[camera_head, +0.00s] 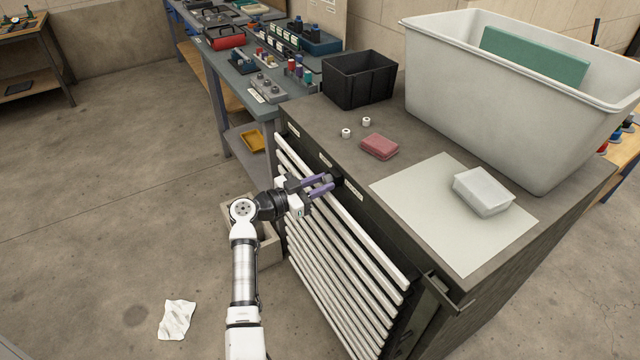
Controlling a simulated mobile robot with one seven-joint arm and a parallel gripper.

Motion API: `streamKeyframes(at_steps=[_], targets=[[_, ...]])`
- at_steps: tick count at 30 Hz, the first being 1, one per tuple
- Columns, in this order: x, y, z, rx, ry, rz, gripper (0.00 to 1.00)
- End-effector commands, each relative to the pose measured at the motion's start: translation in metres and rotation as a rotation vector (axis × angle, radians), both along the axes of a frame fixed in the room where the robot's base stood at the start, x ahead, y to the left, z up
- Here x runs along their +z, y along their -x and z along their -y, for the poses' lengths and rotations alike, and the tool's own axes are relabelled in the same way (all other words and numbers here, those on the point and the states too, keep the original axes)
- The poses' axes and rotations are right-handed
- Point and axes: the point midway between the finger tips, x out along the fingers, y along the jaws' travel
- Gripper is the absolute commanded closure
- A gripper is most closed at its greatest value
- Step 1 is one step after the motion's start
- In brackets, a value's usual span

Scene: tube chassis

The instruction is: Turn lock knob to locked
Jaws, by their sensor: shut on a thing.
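The lock knob (338,180) is a small dark knob on the upper front of the dark cabinet (300,110), just above the white slatted drawers. My gripper (325,184) has purple fingers and reaches the cabinet front from the left. Its fingers are shut on the lock knob, one on either side of it. The fingers hide part of the knob, and its turn angle is too small to tell. Small white labels (325,160) sit along the front strip beside the knob.
A workbench (240,85) stands behind. Floor at left is mostly clear.

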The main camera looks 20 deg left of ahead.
Motion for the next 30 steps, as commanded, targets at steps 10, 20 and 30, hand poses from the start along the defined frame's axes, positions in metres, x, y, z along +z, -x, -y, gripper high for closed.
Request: streamKeyframes(at_steps=[10, 20, 30], targets=[[-0.0002, -0.0001, -0.0002, 0.0, -0.053, 0.043, 0.98], [-0.0014, -0.0006, -0.0009, -0.001, -0.25, 0.196, 0.98], [-0.0025, -0.0012, -0.0012, -0.002, -0.506, 0.397, 0.98]])
